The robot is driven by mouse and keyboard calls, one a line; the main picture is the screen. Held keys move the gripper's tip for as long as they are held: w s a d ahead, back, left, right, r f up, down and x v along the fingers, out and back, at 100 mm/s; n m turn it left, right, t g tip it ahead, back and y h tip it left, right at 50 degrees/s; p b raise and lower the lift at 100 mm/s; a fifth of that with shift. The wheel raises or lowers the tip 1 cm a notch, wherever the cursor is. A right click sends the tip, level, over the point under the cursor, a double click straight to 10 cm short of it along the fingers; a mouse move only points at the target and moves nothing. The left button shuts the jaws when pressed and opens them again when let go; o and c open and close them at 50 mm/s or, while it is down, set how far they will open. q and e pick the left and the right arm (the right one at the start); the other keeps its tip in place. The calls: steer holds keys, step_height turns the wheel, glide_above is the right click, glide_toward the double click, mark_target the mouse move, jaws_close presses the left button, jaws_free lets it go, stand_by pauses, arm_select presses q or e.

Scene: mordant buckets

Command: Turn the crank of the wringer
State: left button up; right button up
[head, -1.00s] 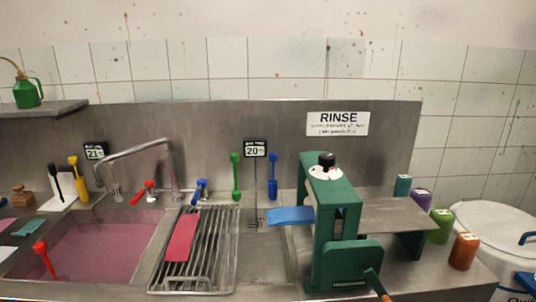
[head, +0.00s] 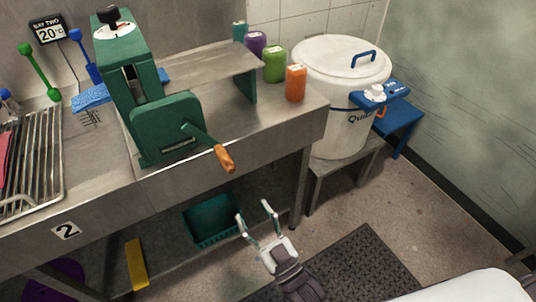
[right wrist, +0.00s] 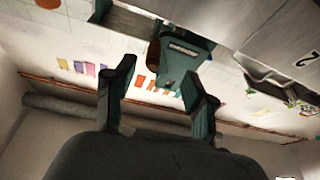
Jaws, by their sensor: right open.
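The green wringer (head: 130,80) stands on the steel counter, with a black knob on top. Its crank (head: 203,140) slopes down to the right from the front housing and ends in an orange-brown handle (head: 226,158) that overhangs the counter's front edge. A blue cloth (head: 92,97) lies at the wringer's left side. My right gripper (head: 256,221) is open and empty, below and to the right of the handle, apart from it. In the right wrist view, the green wringer housing (right wrist: 182,62) shows beyond my open fingers (right wrist: 160,90). My left gripper is not in view.
Several coloured jars, one orange (head: 296,82), stand on the counter's right end. A white lidded bucket (head: 340,65) stands on a low stand to the right. A teal crate (head: 212,218) sits under the counter. Floor in front is open, with a dark mat (head: 350,268).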

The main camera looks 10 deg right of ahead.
mark_target(232, 172)
steer(key=shift+t, duration=0.3)
steer(key=p+x, duration=0.1)
steer(key=x, duration=0.3)
steer(key=r+x, duration=0.1)
steer(key=x, duration=0.3)
steer(key=p+x, duration=0.1)
steer(key=x, duration=0.4)
steer(key=shift+s+d+r+p, duration=0.1)
steer(key=shift+s+r+p, duration=0.15)
steer(key=shift+r+p, duration=0.15)
steer(key=shift+w+r, duration=0.2)
steer(key=shift+w, duration=0.3)
steer(key=shift+c, duration=0.8)
jaws_close()
